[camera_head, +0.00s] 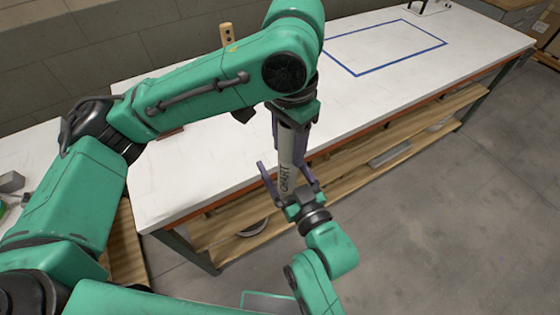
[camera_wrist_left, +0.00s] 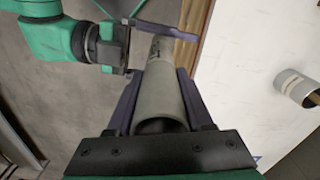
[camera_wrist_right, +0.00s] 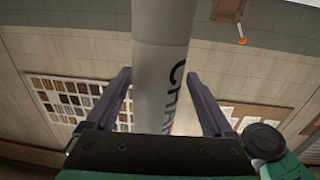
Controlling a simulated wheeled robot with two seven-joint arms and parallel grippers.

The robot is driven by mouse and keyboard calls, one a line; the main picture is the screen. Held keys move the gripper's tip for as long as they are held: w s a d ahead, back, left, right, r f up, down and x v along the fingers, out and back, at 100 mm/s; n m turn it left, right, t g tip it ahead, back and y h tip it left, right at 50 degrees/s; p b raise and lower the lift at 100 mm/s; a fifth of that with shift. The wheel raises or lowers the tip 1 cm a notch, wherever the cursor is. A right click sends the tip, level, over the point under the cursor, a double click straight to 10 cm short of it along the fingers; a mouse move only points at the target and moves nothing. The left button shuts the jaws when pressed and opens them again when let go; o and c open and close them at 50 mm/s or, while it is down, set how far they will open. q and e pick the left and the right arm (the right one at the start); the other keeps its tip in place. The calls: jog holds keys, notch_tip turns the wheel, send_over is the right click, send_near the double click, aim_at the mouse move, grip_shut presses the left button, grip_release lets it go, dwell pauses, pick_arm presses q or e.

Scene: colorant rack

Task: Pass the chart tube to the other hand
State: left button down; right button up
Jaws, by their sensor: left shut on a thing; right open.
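The chart tube (camera_head: 287,155) is a pale grey cylinder with dark lettering, held in the air in front of the table. My left gripper (camera_head: 289,130) points down and is shut on its upper part. In the left wrist view the tube (camera_wrist_left: 160,97) runs away between the left fingers (camera_wrist_left: 158,75), its near end open. My right gripper (camera_head: 288,173) comes from below, its open fingers on either side of the tube's lower part. In the right wrist view the tube (camera_wrist_right: 162,50) passes between the right fingers (camera_wrist_right: 160,75), with gaps on both sides.
A wooden shelf (camera_head: 350,155) runs below. The left wrist view also shows a short cylinder (camera_wrist_left: 297,86). Floor (camera_head: 440,220) is open at right.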

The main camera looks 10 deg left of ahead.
jog(key=shift+w+a, duration=0.3)
jog(key=shift+w, duration=0.1)
pick_arm(q)
jog(key=shift+s, duration=0.1)
pick_arm(e)
grip_shut()
pick_arm(q)
jog(key=shift+c, duration=1.1)
grip_release()
